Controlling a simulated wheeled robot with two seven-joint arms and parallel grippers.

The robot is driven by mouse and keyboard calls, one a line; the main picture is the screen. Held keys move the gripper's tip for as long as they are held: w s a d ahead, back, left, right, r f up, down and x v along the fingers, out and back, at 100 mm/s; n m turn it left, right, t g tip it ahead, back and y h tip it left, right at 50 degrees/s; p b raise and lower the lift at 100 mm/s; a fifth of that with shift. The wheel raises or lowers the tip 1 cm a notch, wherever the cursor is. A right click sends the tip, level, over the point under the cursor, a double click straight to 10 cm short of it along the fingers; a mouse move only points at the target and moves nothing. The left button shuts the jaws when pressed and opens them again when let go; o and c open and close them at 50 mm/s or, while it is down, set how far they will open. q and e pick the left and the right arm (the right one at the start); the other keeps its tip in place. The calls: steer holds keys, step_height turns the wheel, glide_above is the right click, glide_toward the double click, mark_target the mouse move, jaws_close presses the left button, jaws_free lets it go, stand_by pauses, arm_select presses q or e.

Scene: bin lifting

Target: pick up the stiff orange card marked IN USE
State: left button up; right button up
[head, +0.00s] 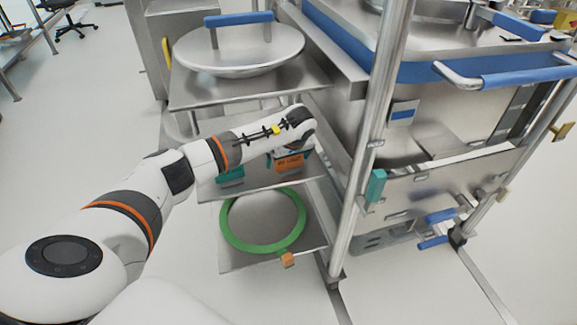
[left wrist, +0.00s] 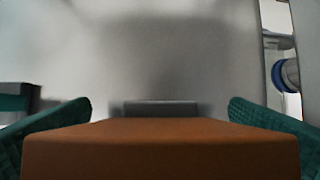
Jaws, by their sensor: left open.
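The orange card (head: 289,162) shows in the head view on the middle shelf of the small rack, just below the end of my left arm. My left gripper (left wrist: 160,108) is open, with one teal finger on each side of the card. I cannot tell whether the fingers touch it. In the head view the arm hides most of this gripper. My right gripper is not in view.
A teal block (head: 230,175) lies on the middle shelf, left of the card. A large steel lid (head: 238,55) with a blue handle sits on the shelf above. A green ring (head: 232,238) lies on the shelf below. A steel post (head: 372,140) stands to the right.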

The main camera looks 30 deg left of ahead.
arm_select(q)
steer(key=shift+f, duration=0.1)
steer(key=shift+c, duration=0.2)
steer(key=c, duration=1)
